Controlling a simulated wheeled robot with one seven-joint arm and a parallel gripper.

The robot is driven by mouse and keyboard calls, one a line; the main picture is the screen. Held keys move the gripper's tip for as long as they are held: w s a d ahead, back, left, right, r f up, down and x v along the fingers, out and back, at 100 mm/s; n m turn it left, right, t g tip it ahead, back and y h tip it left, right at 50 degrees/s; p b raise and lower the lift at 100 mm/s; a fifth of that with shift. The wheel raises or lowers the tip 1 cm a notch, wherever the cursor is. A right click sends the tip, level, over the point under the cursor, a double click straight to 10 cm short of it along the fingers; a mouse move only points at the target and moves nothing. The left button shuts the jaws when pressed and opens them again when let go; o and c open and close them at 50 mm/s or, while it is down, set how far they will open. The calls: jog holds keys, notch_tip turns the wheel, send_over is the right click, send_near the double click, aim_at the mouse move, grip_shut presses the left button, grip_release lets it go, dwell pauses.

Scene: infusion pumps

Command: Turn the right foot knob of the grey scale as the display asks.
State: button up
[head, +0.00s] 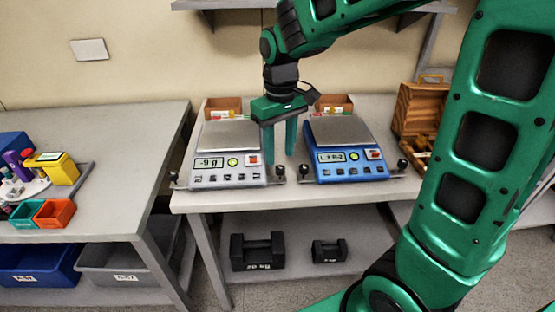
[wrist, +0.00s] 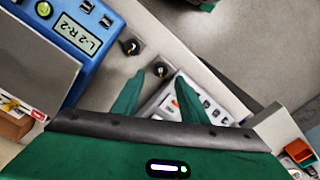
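The grey scale (head: 228,179) stands on the table, its display (head: 210,163) seeming to read "-9 g". Its right foot knob (head: 278,172) is a dark knob at the front right corner; in the wrist view the knob (wrist: 160,67) lies just beyond my fingertips. My gripper (head: 279,153) points down above and behind this knob, open, with nothing between its fingers; the fingers (wrist: 159,77) show apart in the wrist view. They look apart from the knob, though the exact height is hard to tell. The fingers partly hide the grey scale in the wrist view.
A blue scale (head: 349,173) stands close on the right; its display (wrist: 77,35) seems to read "L-2 R-2". Its left foot knob (wrist: 131,46) is close to the grey one's right knob. Open cardboard boxes (head: 223,105) stand behind the scales. A wooden case (head: 420,105) is at right.

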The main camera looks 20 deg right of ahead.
aim_at(281, 167)
notch_tip(281, 167, up, 7)
jog(key=shift+f, duration=0.15)
jog(key=shift+d, duration=0.15)
dwell(0.4)
jog(key=s+d+f+m, duration=0.3)
jog(key=s+d, duration=0.5)
jog(key=s, duration=0.3)
jog(key=s+d+f+m, duration=0.4)
jog(key=s+d+m, duration=0.2)
jog(key=s+d, duration=0.3)
jog(key=s, duration=0.3)
jog(key=shift+s, duration=0.2)
jog(key=shift+w+f, duration=0.2)
jog(key=shift+w, duration=0.45)
